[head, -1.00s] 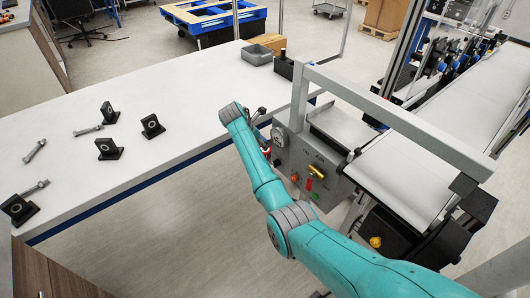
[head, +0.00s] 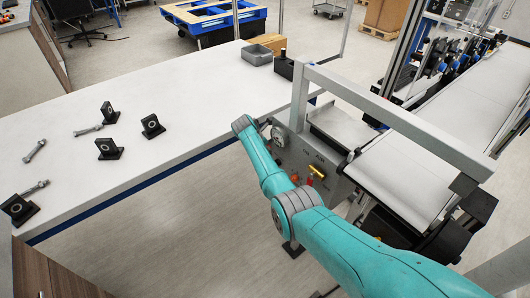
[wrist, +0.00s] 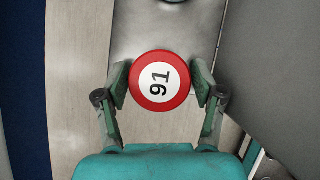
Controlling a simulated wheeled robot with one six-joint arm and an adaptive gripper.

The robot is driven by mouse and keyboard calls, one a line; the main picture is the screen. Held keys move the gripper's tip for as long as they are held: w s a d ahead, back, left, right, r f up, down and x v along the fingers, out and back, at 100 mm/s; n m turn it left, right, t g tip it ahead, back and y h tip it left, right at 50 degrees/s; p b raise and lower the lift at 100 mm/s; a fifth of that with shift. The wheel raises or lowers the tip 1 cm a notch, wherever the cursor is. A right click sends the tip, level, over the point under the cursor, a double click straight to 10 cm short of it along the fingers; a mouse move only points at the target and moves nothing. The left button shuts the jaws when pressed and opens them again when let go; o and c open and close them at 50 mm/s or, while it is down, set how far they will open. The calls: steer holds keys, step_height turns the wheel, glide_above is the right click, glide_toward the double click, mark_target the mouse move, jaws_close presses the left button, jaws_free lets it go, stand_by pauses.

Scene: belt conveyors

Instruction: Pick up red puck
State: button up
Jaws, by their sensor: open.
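The red puck (wrist: 160,80) has a red rim and a white centre marked 91 or 16. In the wrist view it lies between the two fingers of my gripper (wrist: 160,88), which stand apart on its left and right. I cannot tell whether the fingers touch its rim. The puck seems to be on or over the end of a grey metal surface (wrist: 165,25). In the head view my arm hides the puck and the gripper.
A white table (head: 190,105) holds black brackets (head: 108,149), bolts (head: 35,151) and a grey bin (head: 257,54). A conveyor (head: 440,140) with a grey frame (head: 390,110) stands at the right. A control box (head: 310,160) is close beside my arm.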

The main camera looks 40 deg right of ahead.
steer(key=c, duration=0.8)
